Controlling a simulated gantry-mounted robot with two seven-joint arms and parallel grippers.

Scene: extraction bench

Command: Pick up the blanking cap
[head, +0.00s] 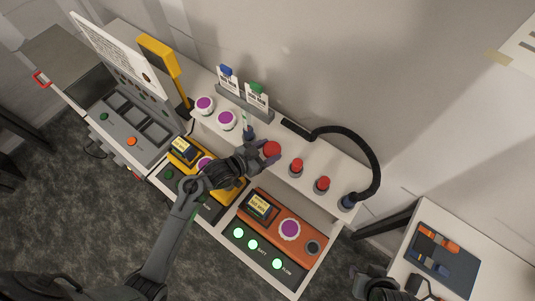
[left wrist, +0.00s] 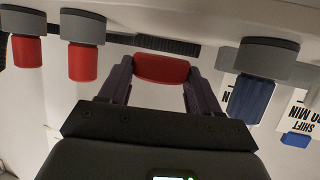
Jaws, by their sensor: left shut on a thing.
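My left gripper (head: 265,154) is shut on a red blanking cap (head: 271,149) above the rear shelf. In the left wrist view the held cap (left wrist: 160,68) sits between the two fingers, its round end towards the camera. No grey collar shows around it; I cannot tell whether it touches a port. Two more red caps (head: 296,165) (head: 322,183) sit upright on grey collars to its right in the head view. Dark parts of my right gripper (head: 375,285) show at the bottom edge; its jaws are unclear.
A blue fitting (head: 248,133) stands close left of the held cap; it also shows in the left wrist view (left wrist: 254,98). A black hose (head: 372,150) arches to a blue end at right. Sign cards (head: 257,98) stand behind. An orange unit (head: 275,222) lies in front.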

